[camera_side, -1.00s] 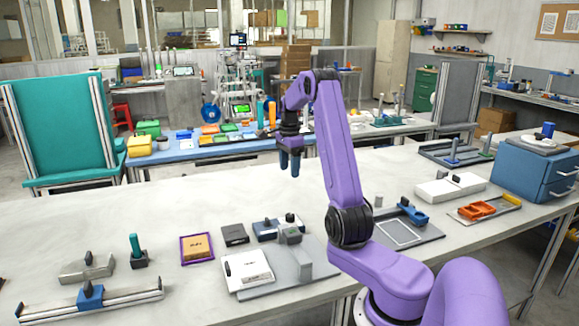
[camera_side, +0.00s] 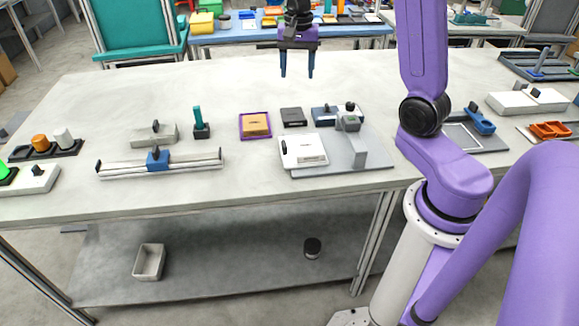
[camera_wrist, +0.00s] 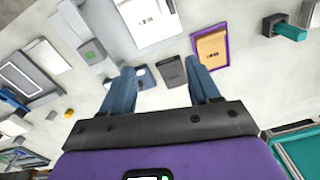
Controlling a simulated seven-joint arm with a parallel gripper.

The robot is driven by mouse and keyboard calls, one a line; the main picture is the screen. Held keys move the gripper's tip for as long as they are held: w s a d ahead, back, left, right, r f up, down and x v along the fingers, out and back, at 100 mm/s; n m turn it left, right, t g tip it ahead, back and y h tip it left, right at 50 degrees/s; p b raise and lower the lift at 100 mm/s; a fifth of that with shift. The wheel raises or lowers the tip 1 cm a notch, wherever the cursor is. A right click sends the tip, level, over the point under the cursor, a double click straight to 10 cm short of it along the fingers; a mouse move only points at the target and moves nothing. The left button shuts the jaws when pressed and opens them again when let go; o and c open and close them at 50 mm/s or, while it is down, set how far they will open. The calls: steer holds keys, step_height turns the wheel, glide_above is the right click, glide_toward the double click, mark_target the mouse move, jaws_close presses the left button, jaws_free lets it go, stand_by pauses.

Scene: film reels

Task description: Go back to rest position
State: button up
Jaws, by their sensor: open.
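My gripper (camera_side: 297,72) hangs in the air above the far part of the table, its two blue fingers apart and pointing down. Nothing is between them. It also shows in the wrist view (camera_wrist: 163,84), open and empty. The tan box in a purple tray (camera_side: 255,125) lies on the table, with a dark box (camera_side: 293,117) to its right. The white box (camera_side: 303,150) rests on a grey plate (camera_side: 372,160) in front of the dark box. My gripper is clear of all of them.
A rail with a blue slider (camera_side: 157,160) lies at the left front, near a teal-handled block (camera_side: 201,128). The table's far middle is clear.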

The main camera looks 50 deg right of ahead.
steer(key=s+a+n, duration=0.6)
steer(key=a+n, duration=0.1)
steer(key=a, duration=0.4)
steer(key=s+a+f+n, duration=0.1)
steer(key=s+a+n, duration=0.2)
steer(key=s+n, duration=0.5)
steer(key=s+a+f+n, duration=0.1)
steer(key=s+a+n, duration=0.2)
steer(key=s+n, duration=0.5)
steer(key=s, duration=0.6)
steer(key=shift+s+a+n, duration=0.25)
steer(key=shift+a+n, duration=0.15)
